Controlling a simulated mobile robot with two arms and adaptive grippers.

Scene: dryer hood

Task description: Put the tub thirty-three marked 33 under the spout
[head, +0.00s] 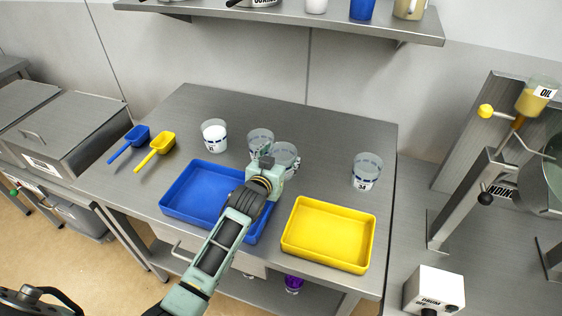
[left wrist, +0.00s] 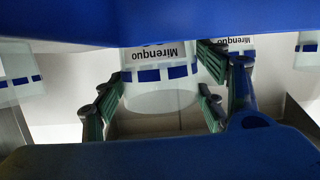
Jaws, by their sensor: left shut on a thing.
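My left gripper (head: 279,167) reaches over the blue tray to a clear tub (head: 288,155) on the steel table. In the left wrist view, the gripper (left wrist: 155,95) is shut on this tub (left wrist: 160,85), with green finger pads on both sides of its wall. The tub's label and blue band show there, but I cannot read its number. Another clear tub (head: 261,138) stands close behind and to the left. A tub marked 34 (head: 367,170) stands at the right. A tub with white contents (head: 214,135) stands further left. The spout is not clearly seen.
A blue tray (head: 180,206) and a yellow tray (head: 328,262) lie at the table's front. Blue (head: 137,133) and yellow (head: 163,139) scoops lie at the left. A shelf (head: 290,22) hangs above. A stand with an oil cup (head: 537,96) is at the right.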

